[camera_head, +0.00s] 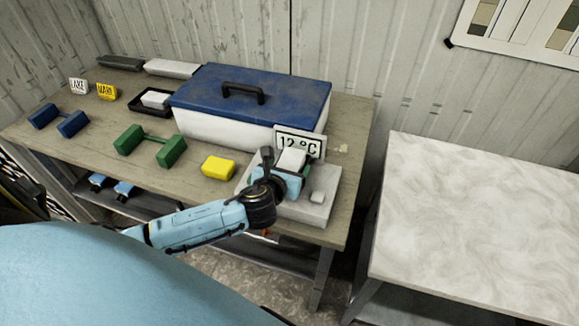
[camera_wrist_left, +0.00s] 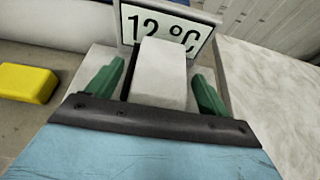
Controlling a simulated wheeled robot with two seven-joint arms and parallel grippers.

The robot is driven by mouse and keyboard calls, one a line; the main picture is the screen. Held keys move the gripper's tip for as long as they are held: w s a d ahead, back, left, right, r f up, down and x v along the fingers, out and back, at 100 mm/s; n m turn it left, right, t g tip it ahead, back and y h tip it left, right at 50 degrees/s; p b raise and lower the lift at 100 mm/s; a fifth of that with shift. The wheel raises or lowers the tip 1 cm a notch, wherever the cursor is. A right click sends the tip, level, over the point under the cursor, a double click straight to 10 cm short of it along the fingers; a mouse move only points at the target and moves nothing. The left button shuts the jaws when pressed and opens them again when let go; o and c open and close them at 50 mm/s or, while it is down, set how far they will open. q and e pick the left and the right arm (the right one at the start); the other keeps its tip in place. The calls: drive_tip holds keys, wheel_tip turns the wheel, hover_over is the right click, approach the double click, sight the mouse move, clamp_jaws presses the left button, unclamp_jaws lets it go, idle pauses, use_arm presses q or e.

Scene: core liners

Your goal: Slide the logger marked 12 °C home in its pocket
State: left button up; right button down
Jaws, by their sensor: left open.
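The logger (camera_wrist_left: 160,72) is a pale white block in front of the sign marked 12 °C (camera_head: 298,144). It also shows in the head view (camera_head: 291,160), on the grey dock (camera_head: 318,212) at the table's right front. My left gripper (camera_wrist_left: 157,88) is open, with one green finger on each side of the logger and a gap visible beside it. The sign also shows in the left wrist view (camera_wrist_left: 168,28). The dark pocket edge shows beside the logger; how deep the logger sits is hidden.
A blue-lidded cooler (camera_head: 250,95) stands just behind the dock. A pale table (camera_head: 480,210) stands right, across a gap.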

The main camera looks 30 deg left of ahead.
use_arm(q)
drive_tip(key=shift+c, duration=0.3)
drive_tip(key=c, duration=1.1)
drive_tip(key=shift+o, duration=0.2)
